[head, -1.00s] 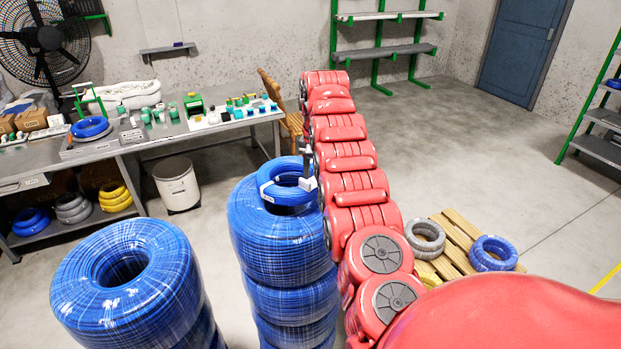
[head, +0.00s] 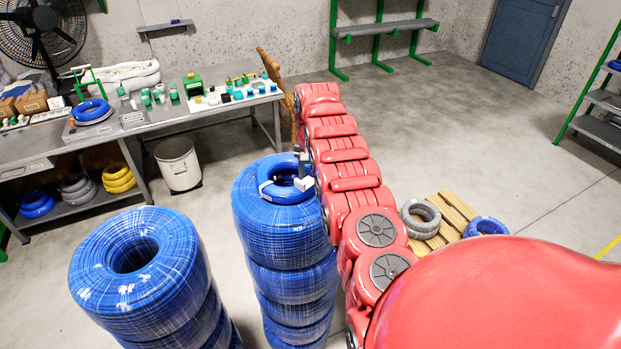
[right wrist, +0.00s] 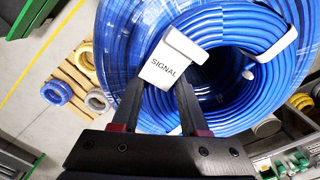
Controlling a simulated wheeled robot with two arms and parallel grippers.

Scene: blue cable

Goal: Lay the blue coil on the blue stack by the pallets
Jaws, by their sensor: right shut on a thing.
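The small blue coil (head: 266,186) has white ties and a white tag reading SIGNAL. It is at the top of the middle blue stack (head: 290,238), over the stack's hole. Whether it rests fully on the stack cannot be told. My right gripper (head: 304,176) is shut on the coil at its right side. In the right wrist view the coil (right wrist: 225,32) fills the upper part, with the tag (right wrist: 165,66) between the dark fingers and hiding the grip. My left gripper is out of view.
A second blue stack (head: 140,285) stands at the left. A wooden pallet (head: 456,207) with a grey coil (head: 421,217) and a blue coil (head: 486,227) lies behind my red right arm. A workbench (head: 150,125) and white bin (head: 179,165) are at the back left.

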